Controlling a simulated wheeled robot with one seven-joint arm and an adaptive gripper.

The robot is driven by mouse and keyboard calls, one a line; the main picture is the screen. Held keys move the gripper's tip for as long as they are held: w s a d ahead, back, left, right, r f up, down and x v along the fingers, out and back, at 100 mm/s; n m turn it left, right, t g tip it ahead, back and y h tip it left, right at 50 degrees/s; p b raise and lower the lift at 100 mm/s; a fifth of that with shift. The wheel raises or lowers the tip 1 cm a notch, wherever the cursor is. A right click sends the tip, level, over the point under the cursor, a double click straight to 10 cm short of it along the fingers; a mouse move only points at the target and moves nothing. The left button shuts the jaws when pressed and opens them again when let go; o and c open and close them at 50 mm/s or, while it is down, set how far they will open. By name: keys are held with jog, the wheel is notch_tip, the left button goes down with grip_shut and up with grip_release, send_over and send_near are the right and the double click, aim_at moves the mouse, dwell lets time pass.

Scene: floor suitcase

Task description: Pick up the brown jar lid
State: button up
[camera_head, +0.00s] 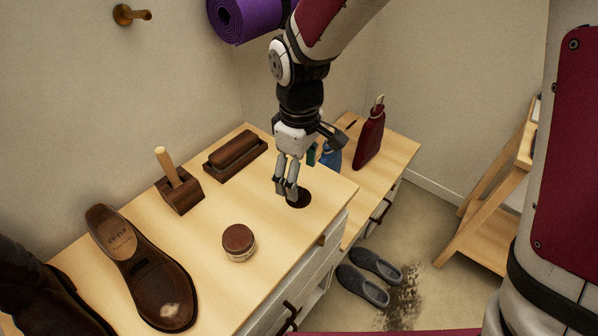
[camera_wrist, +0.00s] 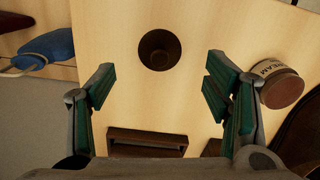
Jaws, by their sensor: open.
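A dark brown round lid (camera_head: 298,199) lies flat on the light wood top near its right end. In the wrist view the lid (camera_wrist: 159,50) looks like a shallow hollow disc, beyond and between the fingers. My gripper (camera_head: 303,172) points down above the top, close to the lid, and partly overlaps it in the head view. In the wrist view my gripper (camera_wrist: 160,92) has its fingers spread wide with nothing between them. A small jar (camera_head: 239,248) with a reddish-brown top stands apart to the left; it also shows at the right of the wrist view (camera_wrist: 277,84).
A brush on a dark tray (camera_head: 235,154), a wooden-handled brush (camera_head: 178,188) and a brown shoe (camera_head: 140,265) stand on the same top. A red bottle (camera_head: 369,138) and a blue item (camera_head: 330,156) stand on the lower surface behind. Bare wood surrounds the lid.

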aim_at(305, 196)
jog(key=shift+f+b, duration=0.4)
jog(key=shift+f, duration=2.4)
grip_shut()
